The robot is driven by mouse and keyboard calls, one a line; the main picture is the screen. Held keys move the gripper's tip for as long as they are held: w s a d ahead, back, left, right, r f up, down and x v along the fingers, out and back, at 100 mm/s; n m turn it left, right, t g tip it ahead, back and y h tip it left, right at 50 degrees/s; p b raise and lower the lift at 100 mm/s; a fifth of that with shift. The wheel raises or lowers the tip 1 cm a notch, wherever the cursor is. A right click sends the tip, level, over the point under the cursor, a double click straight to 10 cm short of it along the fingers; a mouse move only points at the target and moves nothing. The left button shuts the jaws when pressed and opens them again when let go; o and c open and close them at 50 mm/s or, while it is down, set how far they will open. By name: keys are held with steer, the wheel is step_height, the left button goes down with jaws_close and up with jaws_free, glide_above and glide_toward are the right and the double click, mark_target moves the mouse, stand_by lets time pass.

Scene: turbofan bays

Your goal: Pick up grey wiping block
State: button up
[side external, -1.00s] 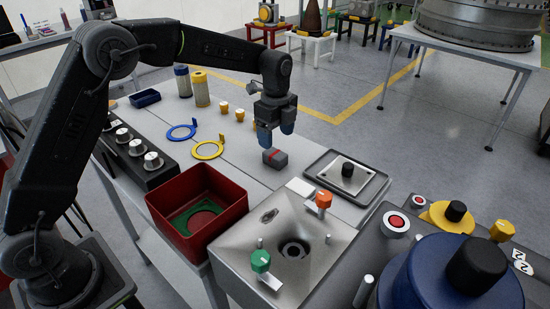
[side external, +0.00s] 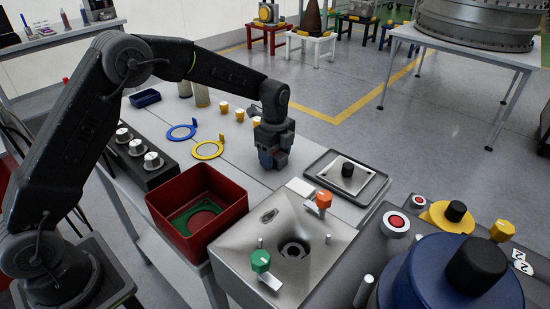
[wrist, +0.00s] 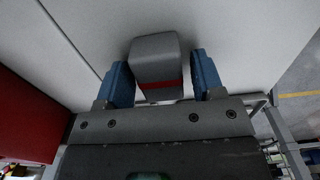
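The grey wiping block (wrist: 156,58), with a red stripe across it, lies on the light table top in the wrist view. My gripper (wrist: 163,78) is open, with one blue fingertip on each side of the block. A gap shows between the block and each finger, wider on the right. In the side view my gripper (side external: 270,160) is down close to the table and hides the block.
A red bin (side external: 198,207) stands to the left of my gripper. A dark tray with a metal plate (side external: 347,172) lies close on the right. A metal box with green and orange knobs (side external: 290,240) is nearer the camera. Blue and yellow rings (side external: 208,150) lie on the table behind.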

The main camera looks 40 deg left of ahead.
steer(key=c, duration=0.8)
steer(key=shift+r, duration=0.15)
steer(key=shift+r, duration=0.25)
step_height(320, 180, up, 4)
steer(key=shift+f, duration=0.15)
steer(key=s+a+r, duration=0.1)
steer(key=a+r, duration=0.1)
steer(key=a, duration=0.1)
steer(key=s+a+r, duration=0.2)
steer(key=a, duration=0.2)
steer(key=s+a+r, duration=0.1)
steer(key=a+r, duration=0.1)
steer(key=a, duration=0.1)
steer(key=shift+s+a+r, duration=0.25)
steer(key=shift+s+a, duration=0.1)
steer(key=shift+s, duration=0.05)
